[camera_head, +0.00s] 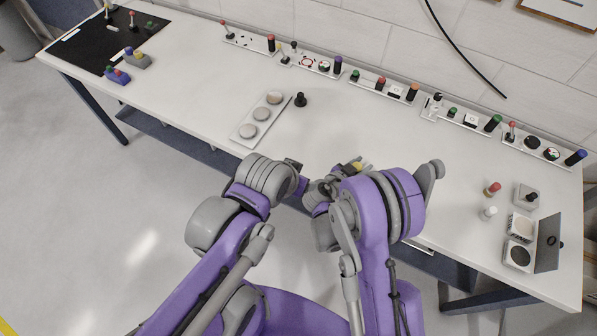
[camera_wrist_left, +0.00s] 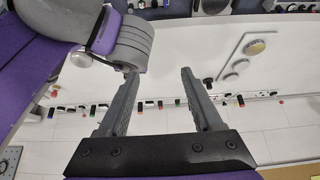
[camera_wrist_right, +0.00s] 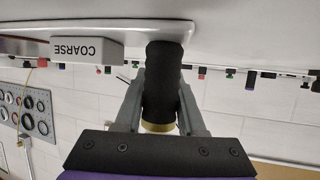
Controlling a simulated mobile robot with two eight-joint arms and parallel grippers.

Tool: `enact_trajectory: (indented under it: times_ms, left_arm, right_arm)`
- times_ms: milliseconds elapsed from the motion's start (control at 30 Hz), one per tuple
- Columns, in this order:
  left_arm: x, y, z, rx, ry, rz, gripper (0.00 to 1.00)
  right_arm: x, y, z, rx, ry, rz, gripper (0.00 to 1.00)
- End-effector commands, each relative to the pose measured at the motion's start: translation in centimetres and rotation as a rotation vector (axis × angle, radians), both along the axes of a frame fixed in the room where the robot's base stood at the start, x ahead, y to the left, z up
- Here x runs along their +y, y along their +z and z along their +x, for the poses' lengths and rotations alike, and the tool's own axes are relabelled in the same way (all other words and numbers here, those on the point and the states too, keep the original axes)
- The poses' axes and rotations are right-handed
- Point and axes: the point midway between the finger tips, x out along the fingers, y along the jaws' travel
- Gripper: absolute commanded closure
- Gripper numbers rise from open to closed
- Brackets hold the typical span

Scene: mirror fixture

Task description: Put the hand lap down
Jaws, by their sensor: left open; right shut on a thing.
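My right gripper (camera_wrist_right: 162,85) is shut on the hand lap (camera_wrist_right: 161,88), a black cylinder with a brass-coloured end, as the right wrist view shows. The lap's far end overlaps the edge of a white plate; I cannot tell whether they touch. A light grey block marked COARSE (camera_wrist_right: 86,50) is beside the lap, its lettering upside down. In the head view my own arm mostly hides the right gripper, with a small yellow patch (camera_head: 355,163) near it. My left gripper (camera_wrist_left: 158,72) is open and empty, its fingers wide apart.
A white tray with three round discs (camera_head: 262,113) lies on the white table (camera_head: 190,80), with a black knob (camera_head: 300,99) beside it. Several fixtures line the wall (camera_head: 390,88). A black mat (camera_head: 105,40) lies far left; small parts and boxes (camera_head: 519,228) stand at right.

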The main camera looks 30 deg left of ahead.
Motion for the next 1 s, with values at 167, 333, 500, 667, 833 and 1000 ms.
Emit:
enact_trajectory:
  times_ms: [167,333,500,667,833,1000]
  left_arm:
    - [0.2,1.2,1.3,0.012,-0.013,0.013,0.33]
    - [1.1,4.3,5.4,0.056,-0.026,0.032,0.33]
    - [2.4,7.1,10.4,0.111,-0.046,0.053,0.33]
    - [3.8,8.8,15.3,0.163,-0.065,0.069,0.33]
    - [5.6,9.5,20.4,0.217,-0.087,0.082,0.33]
    - [7.7,9.3,25.3,0.271,-0.111,0.092,0.33]
  right_arm:
    - [0.0,0.0,0.0,-0.001,0.000,0.000,1.00]
    - [0.0,0.1,0.0,-0.001,0.000,0.000,1.00]
    - [0.0,0.1,0.0,-0.001,0.000,0.000,1.00]
    - [0.0,0.1,0.0,-0.001,0.000,-0.001,1.00]
    - [0.0,0.1,0.0,-0.001,0.000,-0.001,1.00]
    - [0.0,0.0,0.0,-0.001,0.000,-0.001,1.00]
